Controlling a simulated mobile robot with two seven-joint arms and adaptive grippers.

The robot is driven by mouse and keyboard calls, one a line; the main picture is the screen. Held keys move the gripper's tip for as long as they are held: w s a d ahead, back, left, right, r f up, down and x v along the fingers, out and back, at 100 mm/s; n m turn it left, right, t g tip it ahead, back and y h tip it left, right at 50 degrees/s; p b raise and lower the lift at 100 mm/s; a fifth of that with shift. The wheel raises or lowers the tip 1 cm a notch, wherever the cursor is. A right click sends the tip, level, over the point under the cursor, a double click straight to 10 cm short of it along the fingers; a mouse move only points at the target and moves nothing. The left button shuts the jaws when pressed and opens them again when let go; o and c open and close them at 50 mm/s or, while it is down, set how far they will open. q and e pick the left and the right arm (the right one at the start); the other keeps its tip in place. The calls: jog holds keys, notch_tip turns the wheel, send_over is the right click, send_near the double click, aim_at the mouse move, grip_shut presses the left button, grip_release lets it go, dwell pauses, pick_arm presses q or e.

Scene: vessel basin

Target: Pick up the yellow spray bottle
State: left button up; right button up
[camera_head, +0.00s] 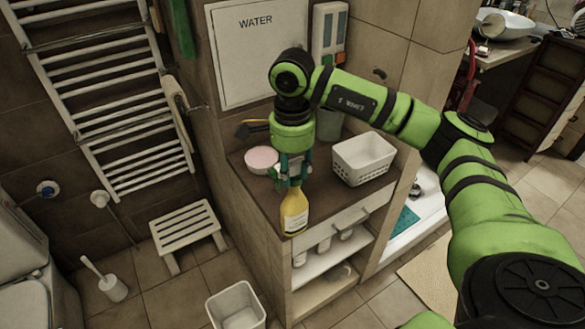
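The yellow spray bottle (294,215) is upright at the front corner of the brown cabinet top (257,197), with a pale label on its body. My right gripper (293,178) points straight down over it. Its fingers are at the bottle's top and hide most of the spray head. I cannot tell whether they are closed on it or only around it. I cannot tell for sure whether the bottle's base touches the cabinet top. My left gripper is not in view.
A white basket (363,158) stands right of the bottle, and a pink-topped round container (262,160) is behind left. Below are open shelves with small white items. A white stool (187,229) and bin (236,306) stand on the floor at left.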

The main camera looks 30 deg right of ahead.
jog(key=o, duration=0.4)
notch_tip(320, 180, up, 12)
dwell(0.5)
